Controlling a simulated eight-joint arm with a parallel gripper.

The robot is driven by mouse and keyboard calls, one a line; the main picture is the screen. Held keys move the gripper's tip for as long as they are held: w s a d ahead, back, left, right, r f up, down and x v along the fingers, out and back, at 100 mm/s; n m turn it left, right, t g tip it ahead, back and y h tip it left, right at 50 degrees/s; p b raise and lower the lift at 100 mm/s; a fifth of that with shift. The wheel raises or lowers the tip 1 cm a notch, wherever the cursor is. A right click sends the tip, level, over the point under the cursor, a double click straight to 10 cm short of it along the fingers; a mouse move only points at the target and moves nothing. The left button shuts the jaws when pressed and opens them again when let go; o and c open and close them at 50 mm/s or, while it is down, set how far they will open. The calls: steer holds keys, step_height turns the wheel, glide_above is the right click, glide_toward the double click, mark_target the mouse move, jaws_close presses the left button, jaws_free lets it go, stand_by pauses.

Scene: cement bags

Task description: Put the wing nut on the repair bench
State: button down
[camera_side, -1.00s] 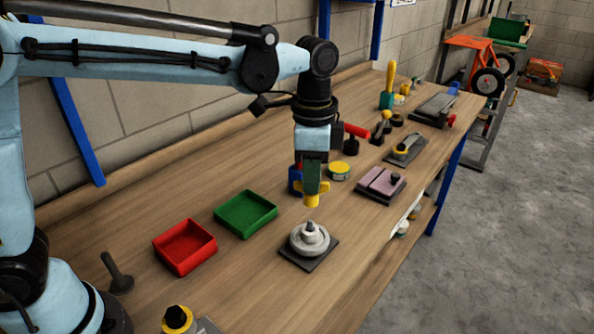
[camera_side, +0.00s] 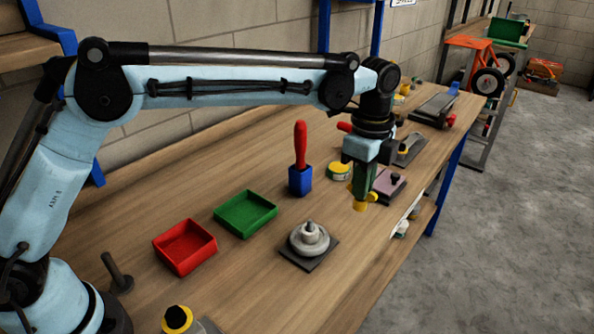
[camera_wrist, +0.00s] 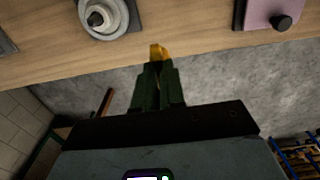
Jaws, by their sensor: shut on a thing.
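The yellow wing nut (camera_side: 361,204) is held between the fingertips of my gripper (camera_side: 362,190), above the front edge of the bench in the side view. In the wrist view the wing nut (camera_wrist: 158,52) shows at the tips of my dark green fingers (camera_wrist: 158,68), with the bench edge and grey floor behind it. My gripper is shut on it and points down. The wooden repair bench (camera_side: 265,270) runs diagonally across the side view. The wing nut appears apart from the bench top; its exact height is hard to tell.
A grey round part on a dark plate (camera_side: 309,243) sits left of my gripper. A pink block on a plate (camera_side: 389,187) is partly behind it. A red tray (camera_side: 184,247), green tray (camera_side: 246,214) and red-handled blue tool (camera_side: 300,170) stand further left.

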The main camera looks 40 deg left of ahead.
steer(key=shift+w+a+f, duration=0.8)
steer(key=shift+w+f, duration=0.05)
steer(key=shift+f, duration=0.5)
steer(key=shift+w+a+f, duration=0.8)
steer(key=shift+w+f, duration=0.05)
steer(key=shift+f, duration=0.55)
steer(key=shift+w+a+f, duration=0.8)
steer(key=shift+w+f, duration=0.05)
steer(key=shift+f, duration=0.5)
steer(key=shift+f, duration=0.3)
steer(key=c, duration=1.2)
jaws_free()
